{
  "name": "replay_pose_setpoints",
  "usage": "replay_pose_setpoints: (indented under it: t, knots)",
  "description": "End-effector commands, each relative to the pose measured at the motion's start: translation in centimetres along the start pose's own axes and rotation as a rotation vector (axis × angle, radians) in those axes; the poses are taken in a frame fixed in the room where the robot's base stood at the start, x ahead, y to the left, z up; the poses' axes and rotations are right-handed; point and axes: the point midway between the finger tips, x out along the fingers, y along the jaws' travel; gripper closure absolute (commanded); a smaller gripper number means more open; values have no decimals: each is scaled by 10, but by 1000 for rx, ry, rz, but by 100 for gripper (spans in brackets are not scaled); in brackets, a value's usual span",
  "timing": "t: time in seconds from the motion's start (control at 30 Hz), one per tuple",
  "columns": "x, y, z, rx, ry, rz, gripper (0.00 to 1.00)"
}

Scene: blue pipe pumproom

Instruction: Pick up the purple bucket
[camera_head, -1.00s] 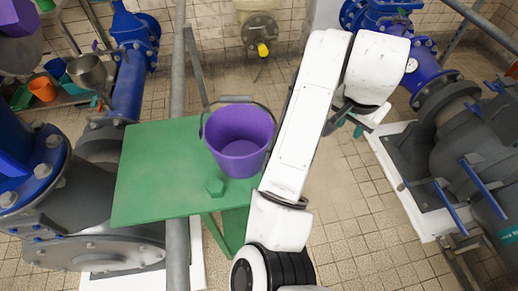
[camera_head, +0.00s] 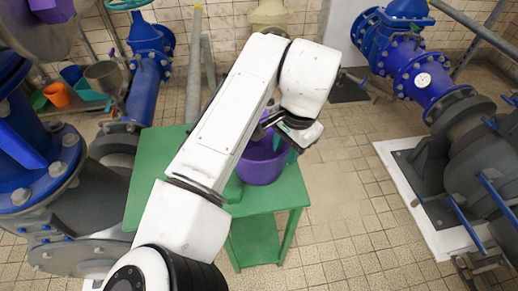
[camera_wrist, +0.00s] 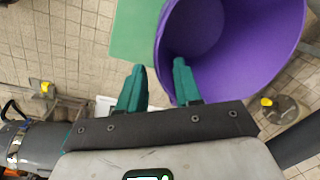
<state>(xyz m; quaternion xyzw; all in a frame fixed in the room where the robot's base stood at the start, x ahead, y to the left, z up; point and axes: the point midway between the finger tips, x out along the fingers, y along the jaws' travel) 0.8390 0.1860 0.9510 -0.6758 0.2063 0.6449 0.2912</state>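The purple bucket (camera_head: 262,168) stands on the green table (camera_head: 150,165), partly hidden behind my white arm and gripper in the head view. In the wrist view the bucket (camera_wrist: 235,45) fills the upper right, with its opening towards the camera. My gripper (camera_wrist: 158,78) has its two teal fingers apart with nothing held between them. The right finger overlaps the bucket's near rim in the picture and the left finger is outside it. I cannot tell whether either touches. In the head view my gripper (camera_head: 290,148) is at the bucket's right side.
Blue valves and pipes (camera_head: 420,70) on a white plinth stand at the right. More blue pipework (camera_head: 40,150) stands at the left. An orange pot (camera_head: 57,95) and a grey funnel (camera_head: 103,77) are at the far left. Tiled floor (camera_head: 350,220) is clear right of the table.

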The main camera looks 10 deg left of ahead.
Motion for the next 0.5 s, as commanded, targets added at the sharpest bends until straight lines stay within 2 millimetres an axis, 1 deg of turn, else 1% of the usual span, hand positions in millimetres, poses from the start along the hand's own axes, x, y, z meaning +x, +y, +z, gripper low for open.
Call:
replay_pose_setpoints:
  t: [0.13,0.27,0.4,0.5]
  knots:
    - [11,0,3,-1,-1,0,66]
    - [30,0,7,-2,-2,1,66]
    - [47,1,6,-1,0,0,66]
    - [53,1,6,-1,0,0,66]
